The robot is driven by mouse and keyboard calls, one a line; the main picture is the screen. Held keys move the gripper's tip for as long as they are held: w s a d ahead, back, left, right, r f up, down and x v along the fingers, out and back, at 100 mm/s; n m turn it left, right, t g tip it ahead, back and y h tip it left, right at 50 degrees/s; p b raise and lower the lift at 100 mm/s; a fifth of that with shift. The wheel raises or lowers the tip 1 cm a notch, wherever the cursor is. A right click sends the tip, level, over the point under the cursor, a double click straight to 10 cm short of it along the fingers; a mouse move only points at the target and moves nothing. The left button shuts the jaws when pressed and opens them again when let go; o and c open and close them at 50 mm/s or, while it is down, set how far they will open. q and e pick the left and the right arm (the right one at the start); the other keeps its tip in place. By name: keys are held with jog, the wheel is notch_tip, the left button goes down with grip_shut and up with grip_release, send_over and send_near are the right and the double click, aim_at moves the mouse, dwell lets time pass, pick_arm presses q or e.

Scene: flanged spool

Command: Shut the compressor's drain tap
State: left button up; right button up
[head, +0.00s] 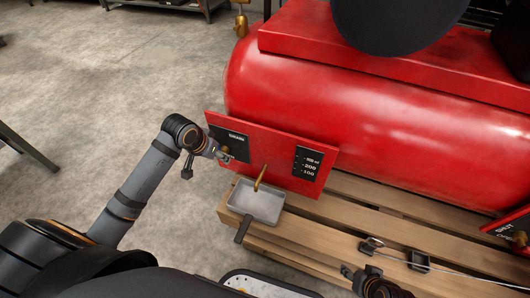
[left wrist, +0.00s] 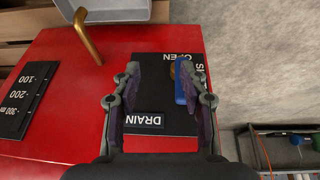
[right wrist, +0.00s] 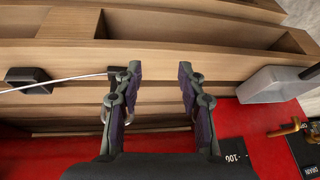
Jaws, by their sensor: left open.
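The drain panel is a red plate (head: 276,155) on the end of the red compressor, with a black DRAIN label. In the left wrist view the label (left wrist: 150,75) reads OPEN and, partly hidden, another word. The drain tap's blue lever (left wrist: 181,82) shows there beside the right-hand finger, with brass at its end. My left gripper (head: 225,153) is at the label; in its wrist view (left wrist: 160,82) it is open, and I cannot tell whether it touches the lever. My right gripper (right wrist: 160,85) is open and empty above the pallet; it shows at the bottom of the head view (head: 368,278).
A brass pipe (head: 260,177) sticks out above a grey drip tray (head: 258,203) on the wooden pallet (head: 340,232). A metal ring (head: 373,243) and a black block (head: 419,259) with a wire are on the pallet. Another red plate (head: 512,229) stands at right. Concrete floor lies open at left.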

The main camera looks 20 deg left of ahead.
aim_at(220, 148)
pick_arm(q)
notch_tip(220, 148, up, 6)
jog(key=w+a+p, duration=0.1)
jog(key=w+a, duration=0.1)
jog(key=a, duration=0.1)
jog(key=shift+y, duration=0.3)
jog(key=b+x, duration=0.3)
jog(key=x, duration=0.2)
jog(key=shift+d+f, duration=0.1)
jog(key=shift+f, duration=0.3)
pick_arm(e)
jog(key=w+r+t, duration=0.9)
jog(key=w+r, duration=0.3)
jog(key=w, duration=0.2)
pick_arm(q)
jog(key=shift+b+x, duration=0.55)
jog(key=shift+x, duration=0.55)
jog(key=shift+b+x, duration=0.6)
jog(key=shift+x, duration=0.6)
pick_arm(e)
notch_tip(220, 148, up, 22)
jog(key=w+d+t, duration=0.1)
jog(key=w+t, duration=0.1)
jog(key=t, duration=0.8)
jog(key=shift+r+n, duration=0.15)
jog(key=shift+n, duration=0.25)
pick_arm(q)
grip_shut()
